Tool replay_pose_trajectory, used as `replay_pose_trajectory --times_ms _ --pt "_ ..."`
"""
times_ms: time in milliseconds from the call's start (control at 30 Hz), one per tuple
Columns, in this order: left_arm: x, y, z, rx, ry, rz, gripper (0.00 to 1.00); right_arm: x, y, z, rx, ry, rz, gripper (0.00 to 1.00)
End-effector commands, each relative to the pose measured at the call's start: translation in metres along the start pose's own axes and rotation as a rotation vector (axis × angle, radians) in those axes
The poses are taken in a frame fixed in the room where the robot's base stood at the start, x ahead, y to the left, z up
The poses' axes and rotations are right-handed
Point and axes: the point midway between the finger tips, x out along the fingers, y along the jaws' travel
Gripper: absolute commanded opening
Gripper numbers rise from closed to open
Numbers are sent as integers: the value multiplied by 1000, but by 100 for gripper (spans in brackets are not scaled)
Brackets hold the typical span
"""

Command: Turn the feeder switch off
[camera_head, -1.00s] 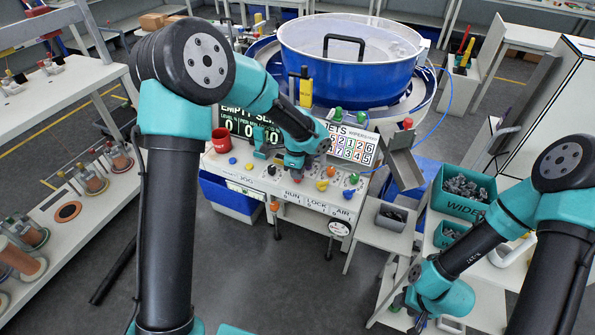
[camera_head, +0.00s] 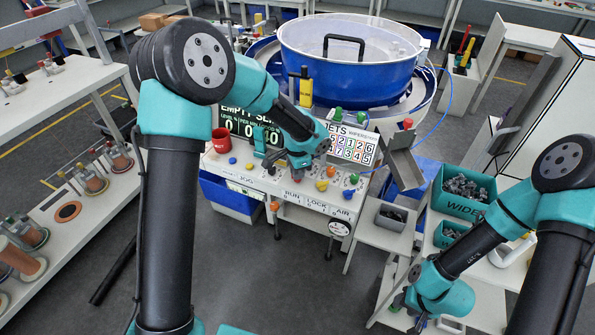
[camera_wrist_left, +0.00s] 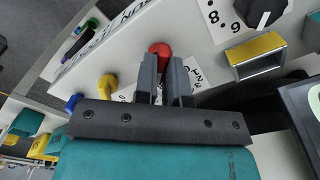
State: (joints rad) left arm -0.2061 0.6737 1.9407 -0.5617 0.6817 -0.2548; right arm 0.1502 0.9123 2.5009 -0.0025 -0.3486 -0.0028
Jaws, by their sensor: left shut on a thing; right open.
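The control panel (camera_head: 290,200) stands in front of the blue bowl feeder, with several coloured knobs and printed labels such as RUN, LOCK and AIR. My left gripper (camera_head: 300,168) is low over the middle of the panel. In the left wrist view its two dark fingers (camera_wrist_left: 164,66) are shut on a red knob (camera_wrist_left: 160,48), whose rounded top shows at the fingertips. My right gripper (camera_head: 408,305) is open, low at the right and away from the panel, partly hidden.
A yellow knob (camera_wrist_left: 108,87) and a blue knob (camera_wrist_left: 74,103) are close to the left fingers. A yellow-topped block (camera_wrist_left: 255,52) and a black dial (camera_wrist_left: 262,12) lie on the other side.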

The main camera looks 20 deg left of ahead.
Motion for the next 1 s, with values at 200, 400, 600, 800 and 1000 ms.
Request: replay_pose_trajectory --times_ms 200,400,600,800,1000 --pt "-1 0 0 -13 0 -1 0 0 0 0 0 0 0 43" --pt "-1 0 0 -12 0 -1 0 0 0 0 0 0 0 43" --pt "0 0 0 -11 0 0 28 0 0 0 0 0 0 43" --pt "0 0 0 -11 0 0 36 0 0 0 0 0 0 43" --pt "-2 0 0 -10 1 -1 36 0 0 0 0 0 0 43"
